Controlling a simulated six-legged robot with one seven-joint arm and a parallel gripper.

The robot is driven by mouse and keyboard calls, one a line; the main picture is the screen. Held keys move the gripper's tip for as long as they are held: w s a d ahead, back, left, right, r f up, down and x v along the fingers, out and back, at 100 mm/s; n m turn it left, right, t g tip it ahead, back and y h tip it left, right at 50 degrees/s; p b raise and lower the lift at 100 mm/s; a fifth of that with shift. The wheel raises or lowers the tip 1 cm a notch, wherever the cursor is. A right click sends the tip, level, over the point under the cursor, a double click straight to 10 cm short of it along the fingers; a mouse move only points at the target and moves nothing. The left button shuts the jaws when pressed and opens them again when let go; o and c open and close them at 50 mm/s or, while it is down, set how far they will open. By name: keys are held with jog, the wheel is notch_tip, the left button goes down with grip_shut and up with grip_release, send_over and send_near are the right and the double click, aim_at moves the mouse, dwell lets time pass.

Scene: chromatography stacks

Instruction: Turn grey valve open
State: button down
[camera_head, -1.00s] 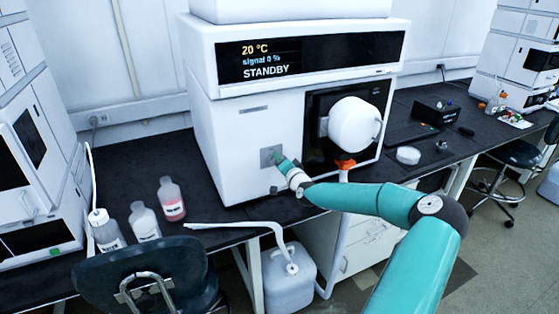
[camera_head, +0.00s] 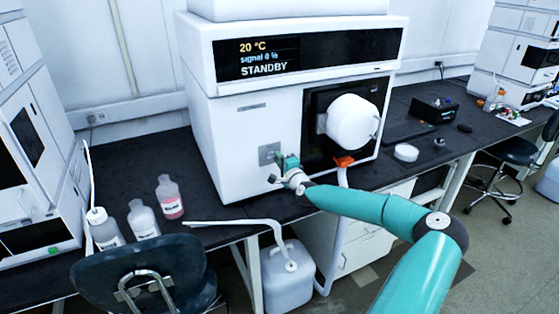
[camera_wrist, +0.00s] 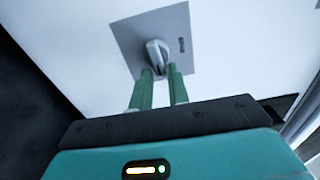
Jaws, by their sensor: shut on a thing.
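The grey valve (camera_wrist: 155,50) is a small rounded handle on a square grey plate (camera_wrist: 190,45) in the wrist view. The plate sits on the white front of the instrument, and it also shows in the head view (camera_head: 268,153). My gripper (camera_wrist: 160,72) has two green fingers shut on the valve handle, one on each side of its lower end. In the head view my gripper (camera_head: 283,160) is against the lower front of the instrument and hides the handle.
The instrument (camera_head: 240,130) reads 20 °C, signal 0 %, STANDBY. A white round housing (camera_head: 353,122) with an orange part (camera_head: 344,161) below it is to the right. Several bottles stand on the dark bench at left. A chair (camera_head: 150,275) is in front.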

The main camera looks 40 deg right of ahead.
jog(key=shift+a, duration=0.1)
jog(key=c, duration=1.5)
grip_release()
jog(key=v, duration=1.3)
jog(key=shift+s, duration=0.4)
